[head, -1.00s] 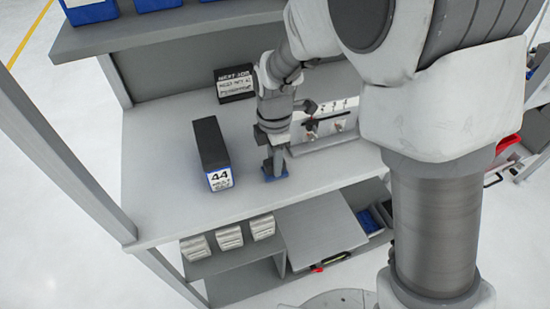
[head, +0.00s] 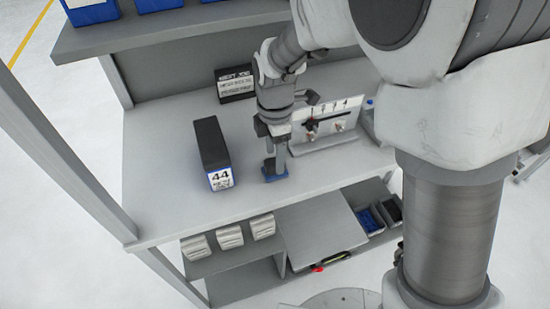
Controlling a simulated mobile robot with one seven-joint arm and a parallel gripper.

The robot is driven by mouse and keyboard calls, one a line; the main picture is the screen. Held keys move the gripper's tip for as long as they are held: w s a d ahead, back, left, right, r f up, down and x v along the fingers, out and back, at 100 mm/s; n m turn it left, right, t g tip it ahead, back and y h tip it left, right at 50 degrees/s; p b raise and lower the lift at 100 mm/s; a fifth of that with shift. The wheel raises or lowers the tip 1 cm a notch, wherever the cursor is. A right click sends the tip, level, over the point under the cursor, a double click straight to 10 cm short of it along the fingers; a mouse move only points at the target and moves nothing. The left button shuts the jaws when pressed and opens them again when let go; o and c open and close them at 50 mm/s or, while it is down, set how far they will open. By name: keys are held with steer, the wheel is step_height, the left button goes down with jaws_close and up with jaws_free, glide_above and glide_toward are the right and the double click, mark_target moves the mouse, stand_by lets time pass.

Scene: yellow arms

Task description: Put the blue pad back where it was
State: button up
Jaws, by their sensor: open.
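The blue pad (head: 268,175) lies on the grey workbench (head: 165,190), near its front edge. My gripper (head: 275,168) points down from above, with its fingertips right at the pad. The jaws are open. The fingers and wrist cover part of the pad, and I cannot tell whether the fingertips touch it.
A black and blue box marked 44 (head: 212,155) stands to the left of my gripper. A tilted rack with tools (head: 325,128) stands to the right. A dark sign block (head: 235,83) is behind. The bench's left part is clear.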

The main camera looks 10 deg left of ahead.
steer(key=d+r+m+t, duration=0.1)
steer(key=d+r+m, duration=0.45)
steer(key=r, duration=0.85)
steer(key=s+d+r+m+t, duration=0.2)
steer(key=s+d+m, duration=0.5)
steer(key=d+m, duration=0.2)
steer(key=s+d+r+m+t, duration=0.2)
steer(key=s+d+m, duration=0.4)
steer(key=d+m, duration=0.3)
steer(key=shift+s+r+m+t+p, duration=0.25)
steer(key=shift+s+m+t+p, duration=0.05)
steer(key=shift+s+m+p, duration=0.15)
steer(key=shift+w+r+p, duration=0.1)
steer(key=shift+r+p, duration=0.2)
steer(key=shift+d, duration=0.2)
